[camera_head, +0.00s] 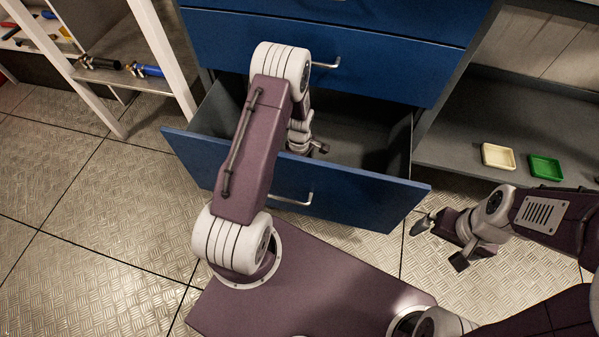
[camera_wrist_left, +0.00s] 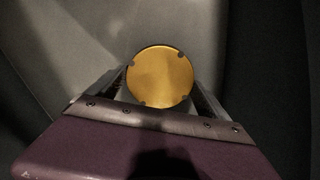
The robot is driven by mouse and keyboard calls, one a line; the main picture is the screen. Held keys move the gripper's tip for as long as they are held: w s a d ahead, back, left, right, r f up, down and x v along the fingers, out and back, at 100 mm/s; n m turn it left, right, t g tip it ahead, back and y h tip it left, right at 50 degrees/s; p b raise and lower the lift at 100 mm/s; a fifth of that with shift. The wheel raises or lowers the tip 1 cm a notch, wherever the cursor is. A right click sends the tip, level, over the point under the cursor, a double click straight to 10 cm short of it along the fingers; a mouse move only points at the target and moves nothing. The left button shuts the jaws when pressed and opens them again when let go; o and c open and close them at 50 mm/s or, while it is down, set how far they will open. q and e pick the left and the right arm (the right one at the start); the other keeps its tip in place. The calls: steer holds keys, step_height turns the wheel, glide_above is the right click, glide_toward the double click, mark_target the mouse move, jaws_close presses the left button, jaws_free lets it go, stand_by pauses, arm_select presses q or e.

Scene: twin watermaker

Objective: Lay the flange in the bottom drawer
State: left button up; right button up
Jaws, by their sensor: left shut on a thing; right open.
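The bottom drawer (camera_head: 362,193) is pulled open below the blue drawer fronts, and its grey inside shows in the head view. My left arm reaches over the drawer front into it. In the left wrist view a round, gold-coloured flange (camera_wrist_left: 161,77) with small notches at its rim sits between the fingers of my left gripper (camera_wrist_left: 160,88), which is shut on it. Grey drawer surfaces lie around it; whether it touches the bottom I cannot tell. In the head view the flange is hidden behind my arm. My right gripper (camera_head: 441,243) is open and empty, right of the drawer.
A shut blue drawer (camera_head: 390,65) with a handle is just above the open one. A cream tray (camera_head: 498,156) and a green tray (camera_head: 545,167) sit on the grey shelf at right. Tools (camera_head: 147,70) lie on a shelf at left. The floor at left is clear.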

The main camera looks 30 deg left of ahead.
arm_select(q)
step_height(320, 180, down, 3)
steer(key=shift+r+b, duration=0.1)
steer(key=shift+b, duration=0.55)
steer(key=shift+r, duration=0.15)
steer(key=shift+f, duration=0.2)
steer(key=o, duration=1.8)
step_height(320, 180, up, 12)
steer(key=p, duration=0.8)
steer(key=shift+r, duration=0.2)
arm_select(e)
step_height(320, 180, up, 6)
steer(key=shift+r, duration=0.1)
